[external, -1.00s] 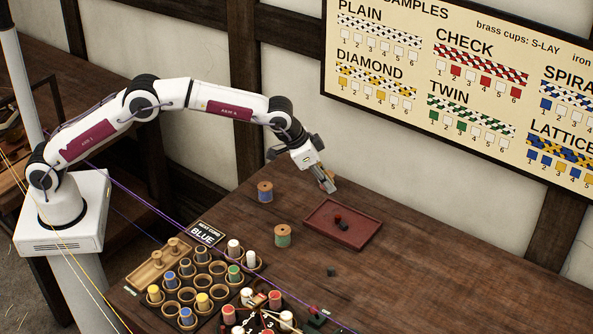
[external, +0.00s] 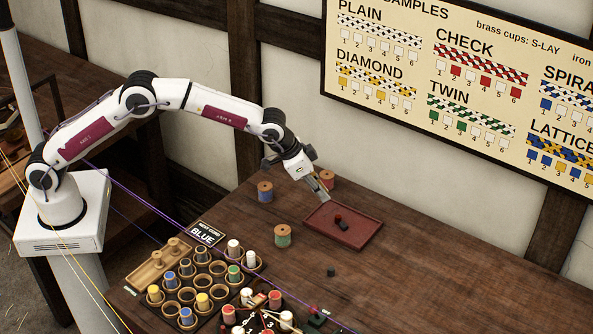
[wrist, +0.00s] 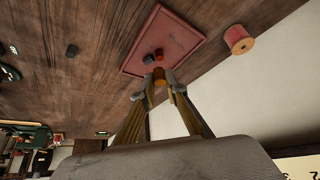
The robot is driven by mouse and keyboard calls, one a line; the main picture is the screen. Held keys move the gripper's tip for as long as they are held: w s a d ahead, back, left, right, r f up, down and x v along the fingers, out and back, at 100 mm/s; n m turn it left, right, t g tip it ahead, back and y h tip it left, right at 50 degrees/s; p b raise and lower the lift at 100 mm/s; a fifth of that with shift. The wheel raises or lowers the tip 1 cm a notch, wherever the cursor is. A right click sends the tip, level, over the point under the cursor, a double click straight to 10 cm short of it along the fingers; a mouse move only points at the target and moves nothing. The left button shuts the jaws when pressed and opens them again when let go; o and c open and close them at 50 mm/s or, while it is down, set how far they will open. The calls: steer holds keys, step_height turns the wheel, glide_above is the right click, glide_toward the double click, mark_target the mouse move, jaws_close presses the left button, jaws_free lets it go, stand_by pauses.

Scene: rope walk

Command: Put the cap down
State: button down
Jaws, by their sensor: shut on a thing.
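My gripper (external: 322,193) points down at an angle over the back left edge of the red tray (external: 365,240). In the wrist view its fingertips (wrist: 159,82) are shut on a small brass-coloured cap (wrist: 159,74). The cap appears above the near edge of the tray (wrist: 133,67); I cannot tell how high. A red cap (wrist: 159,53) and a dark cap (wrist: 149,60) lie in the tray, close together. The held cap is too small to make out in the external view.
A red spool (wrist: 238,38) stands beside the tray; blue (external: 265,191) and green (external: 283,236) spools stand to its left. A small dark piece (external: 331,271) lies on the table in front. A rack of bobbins (external: 195,285) is at front left. The table right of the tray is clear.

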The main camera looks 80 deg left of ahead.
glide_above(326, 224)
steer(key=s, duration=0.2)
steer(key=shift+a+f, duration=0.1)
steer(key=shift+f, duration=2.7)
steer(key=shift+f, duration=1.85)
steer(key=shift+f, duration=0.15)
steer(key=c, duration=2)
jaws_free()
steer(key=shift+c, duration=0.2)
steer(key=shift+v, duration=0.8)
steer(key=v, duration=1)
steer(key=shift+r, duration=0.35)
